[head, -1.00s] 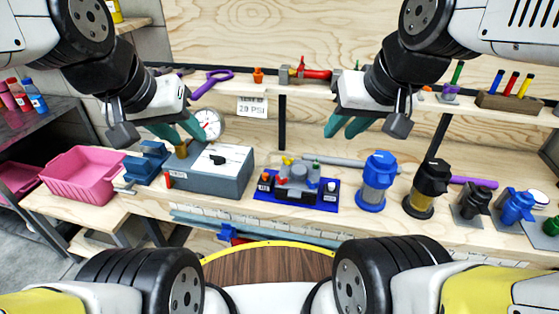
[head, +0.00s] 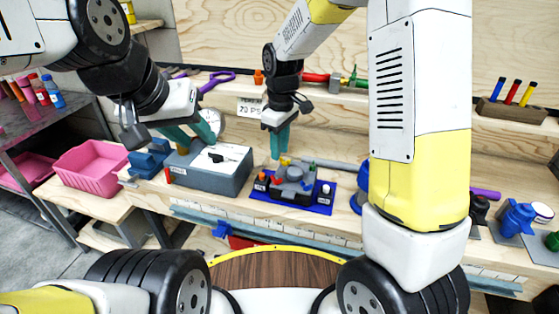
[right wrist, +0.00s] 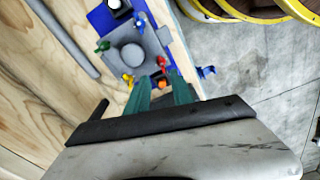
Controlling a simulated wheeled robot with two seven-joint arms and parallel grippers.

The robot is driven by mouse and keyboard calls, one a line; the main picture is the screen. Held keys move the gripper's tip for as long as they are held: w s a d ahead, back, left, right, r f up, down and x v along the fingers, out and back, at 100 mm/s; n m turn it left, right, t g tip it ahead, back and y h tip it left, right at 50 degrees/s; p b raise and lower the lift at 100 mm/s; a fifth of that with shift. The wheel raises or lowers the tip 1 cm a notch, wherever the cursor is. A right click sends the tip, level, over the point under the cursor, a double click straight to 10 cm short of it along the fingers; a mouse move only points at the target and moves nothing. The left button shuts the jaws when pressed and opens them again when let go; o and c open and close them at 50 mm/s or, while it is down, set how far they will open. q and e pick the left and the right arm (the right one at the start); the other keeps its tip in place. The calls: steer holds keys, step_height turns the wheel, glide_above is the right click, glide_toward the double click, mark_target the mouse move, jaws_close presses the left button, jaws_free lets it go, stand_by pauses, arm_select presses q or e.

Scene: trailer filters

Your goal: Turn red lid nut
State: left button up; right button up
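The red lid nut (right wrist: 162,61) is a small red knob at the edge of the round grey lid (right wrist: 129,54) in the right wrist view. In the head view the grey lidded device (head: 293,181) stands on a blue board (head: 318,207) on the bench. My right gripper (head: 280,157) points down above the left side of the device. Its teal fingers are apart in the right wrist view (right wrist: 158,82), with tips near the red and orange parts and nothing held. My left gripper (head: 204,142) is open and empty above the grey box.
A grey box (head: 208,178) with a white top stands left of the device. A yellow nut (right wrist: 127,79), green nut (right wrist: 102,46) and orange knob (right wrist: 162,83) surround the lid. A grey rod (head: 340,165) lies behind.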

mark_target(276, 174)
steer(key=f, duration=0.2)
steer(key=a+f+n, duration=0.1)
steer(key=shift+w+f, duration=0.1)
steer(key=shift+w, duration=0.15)
step_height(276, 174, down, 7)
jaws_close()
